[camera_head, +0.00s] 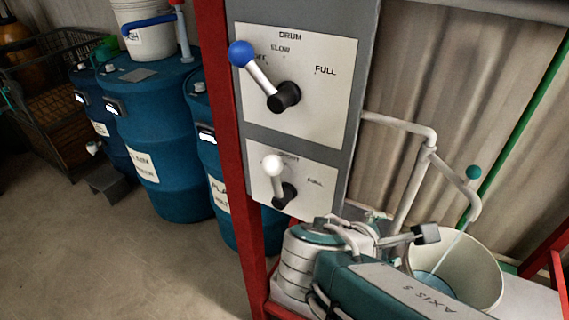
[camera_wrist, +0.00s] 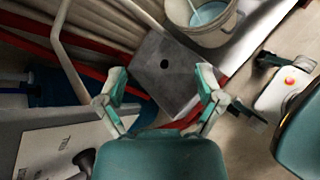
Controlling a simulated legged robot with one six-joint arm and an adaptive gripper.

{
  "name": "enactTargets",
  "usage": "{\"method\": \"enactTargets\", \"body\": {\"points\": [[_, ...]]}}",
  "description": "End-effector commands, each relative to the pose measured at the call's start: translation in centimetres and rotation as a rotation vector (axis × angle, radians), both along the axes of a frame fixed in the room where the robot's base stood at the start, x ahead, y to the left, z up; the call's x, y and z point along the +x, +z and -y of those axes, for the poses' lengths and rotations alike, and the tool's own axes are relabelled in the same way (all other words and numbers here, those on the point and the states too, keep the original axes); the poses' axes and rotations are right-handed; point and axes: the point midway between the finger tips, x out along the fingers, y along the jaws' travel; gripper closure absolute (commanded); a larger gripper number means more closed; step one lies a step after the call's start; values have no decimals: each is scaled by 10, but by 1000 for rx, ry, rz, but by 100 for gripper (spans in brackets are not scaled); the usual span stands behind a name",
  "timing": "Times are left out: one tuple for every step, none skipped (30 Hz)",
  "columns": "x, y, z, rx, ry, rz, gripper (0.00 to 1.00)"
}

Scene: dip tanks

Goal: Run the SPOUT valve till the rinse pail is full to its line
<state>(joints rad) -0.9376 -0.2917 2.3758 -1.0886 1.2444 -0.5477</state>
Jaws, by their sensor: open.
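The grey valve panel (camera_head: 300,150) carries two levers. The upper one, labelled DRUM, has a blue ball (camera_head: 241,53) and tilts up-left. The lower lever (camera_head: 274,167) has a white ball and stands nearly upright, between a small unreadable label and FULL. The pale pail (camera_head: 484,262) stands at right under the bent spout pipe (camera_head: 462,187). A thin pale stream falls into it, and light blue water (camera_wrist: 210,14) shows inside in the wrist view. I cannot make out its fill line. My gripper (camera_wrist: 160,84) is open and empty, below the panel and near the pail.
Blue drums (camera_head: 155,140) stand behind the red post (camera_head: 232,150) at left, with a white bucket (camera_head: 146,30) on one. A wire cage (camera_head: 50,90) is at far left. The floor at lower left is clear. The pipe runs close beside the panel.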

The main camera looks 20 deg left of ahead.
Motion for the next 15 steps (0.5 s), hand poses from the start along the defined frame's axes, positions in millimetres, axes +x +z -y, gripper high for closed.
{"method": "enactTargets", "body": {"points": [[0, 4, -22, -84, 98, 20, 13], [0, 8, -34, -137, 152, 38, 13], [-1, 12, -51, -205, 226, 63, 13], [-3, 16, -65, -257, 279, 85, 13], [-5, 19, -78, -305, 332, 108, 13], [-9, 24, -97, -372, 401, 143, 13], [-14, 27, -111, -419, 452, 169, 13], [-19, 31, -125, -463, 500, 199, 13], [-26, 35, -143, -520, 558, 237, 13], [-32, 38, -155, -557, 599, 265, 13], [-38, 41, -166, -591, 633, 293, 13], [-45, 44, -178, -629, 673, 324, 13], [-50, 46, -186, -652, 698, 346, 13], [-54, 48, -192, -673, 717, 364, 13], [-59, 49, -198, -691, 736, 384, 13]]}}
